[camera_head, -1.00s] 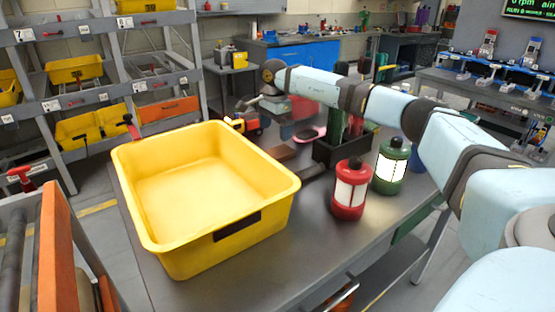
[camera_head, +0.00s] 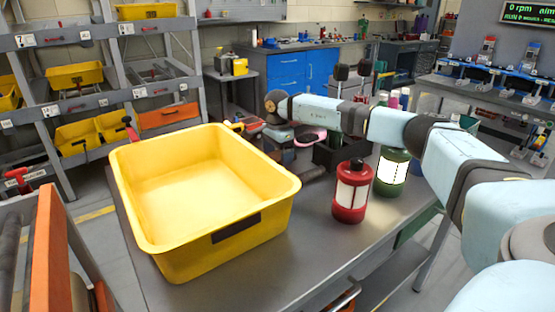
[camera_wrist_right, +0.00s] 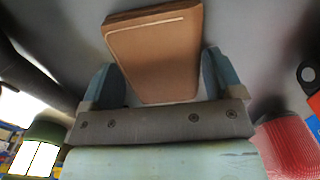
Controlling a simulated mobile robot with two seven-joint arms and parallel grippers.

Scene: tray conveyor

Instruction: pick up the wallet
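The wallet (camera_wrist_right: 153,55) is a flat brown rectangle with a pale line along one edge, lying on the grey table in the right wrist view. My right gripper (camera_wrist_right: 158,66) is open, one finger on each side of the wallet's near part, with a gap at each side. In the head view my right gripper (camera_head: 283,150) points down at the table just behind the yellow bin, and it mostly hides the wallet there. My left gripper is not in view.
A large empty yellow bin (camera_head: 128,180) fills the table's left side. A dark box (camera_head: 328,156) and a pink object (camera_head: 311,136) are close to my gripper. The front table area is clear.

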